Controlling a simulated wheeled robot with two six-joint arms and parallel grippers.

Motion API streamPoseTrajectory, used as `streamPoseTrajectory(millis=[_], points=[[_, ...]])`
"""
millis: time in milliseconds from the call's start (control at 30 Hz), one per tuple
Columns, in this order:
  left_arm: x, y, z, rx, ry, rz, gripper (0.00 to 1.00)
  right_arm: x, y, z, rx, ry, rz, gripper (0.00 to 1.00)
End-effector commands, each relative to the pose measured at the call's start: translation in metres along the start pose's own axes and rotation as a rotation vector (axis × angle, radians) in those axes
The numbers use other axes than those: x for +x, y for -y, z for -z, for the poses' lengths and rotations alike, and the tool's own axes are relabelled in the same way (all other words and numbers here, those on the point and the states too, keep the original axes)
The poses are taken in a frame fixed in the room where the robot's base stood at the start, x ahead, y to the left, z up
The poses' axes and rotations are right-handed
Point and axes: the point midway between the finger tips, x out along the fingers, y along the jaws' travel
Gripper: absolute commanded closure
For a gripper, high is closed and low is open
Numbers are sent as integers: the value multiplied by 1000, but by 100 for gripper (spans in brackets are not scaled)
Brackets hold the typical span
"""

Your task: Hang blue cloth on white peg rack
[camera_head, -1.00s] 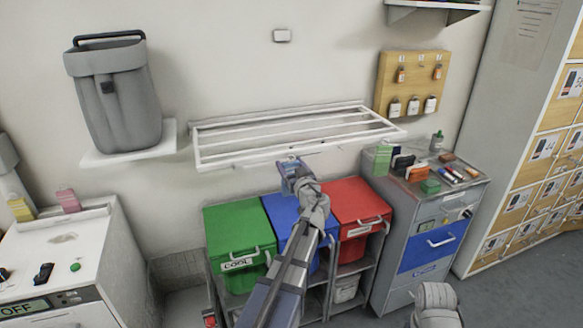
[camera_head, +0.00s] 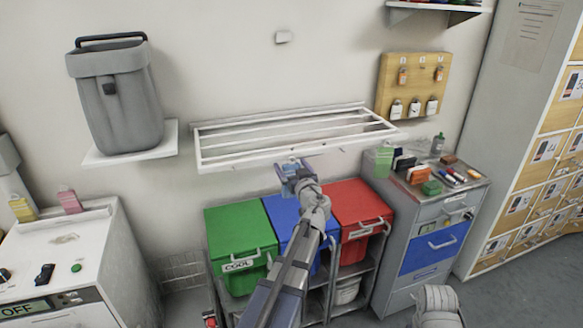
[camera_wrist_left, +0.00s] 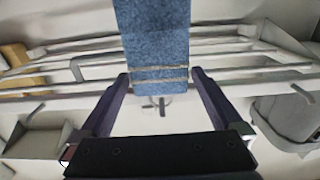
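The blue cloth (camera_head: 291,167) is a narrow strip at the front edge of the white peg rack (camera_head: 250,160). In the left wrist view the cloth (camera_wrist_left: 155,42) has pale stripes near one end, with a small loop and peg (camera_wrist_left: 161,104) beyond it. I cannot tell whether the loop is around the peg. My left gripper (camera_head: 296,170) is under the rack's front edge. Its fingers (camera_wrist_left: 160,75) stand apart, one on each side of the cloth. I see no clear pinch on it.
Green (camera_head: 238,228), blue (camera_head: 284,212) and red (camera_head: 358,207) bins stand below the rack. A grey container (camera_head: 118,100) sits on a wall shelf to the left. A cabinet (camera_head: 428,225) with small items and a key board (camera_head: 412,82) are to the right.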

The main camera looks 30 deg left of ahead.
Motion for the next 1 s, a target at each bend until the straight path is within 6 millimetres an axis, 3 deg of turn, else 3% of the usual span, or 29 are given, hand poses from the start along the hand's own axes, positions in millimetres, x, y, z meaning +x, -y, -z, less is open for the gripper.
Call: streamPoseTrajectory(millis=[267, 700, 1000], points=[[-7, 0, 0, 0, 0, -1, 0, 0, 0, 0, 0, 0, 0, 10], [-71, 0, 0, 0, 0, -2, 0, 0, 0, 0, 0, 0, 0, 10], [-78, 0, 0, 0, 0, 1, 0, 0, 0, 0, 0, 0, 0, 10]])
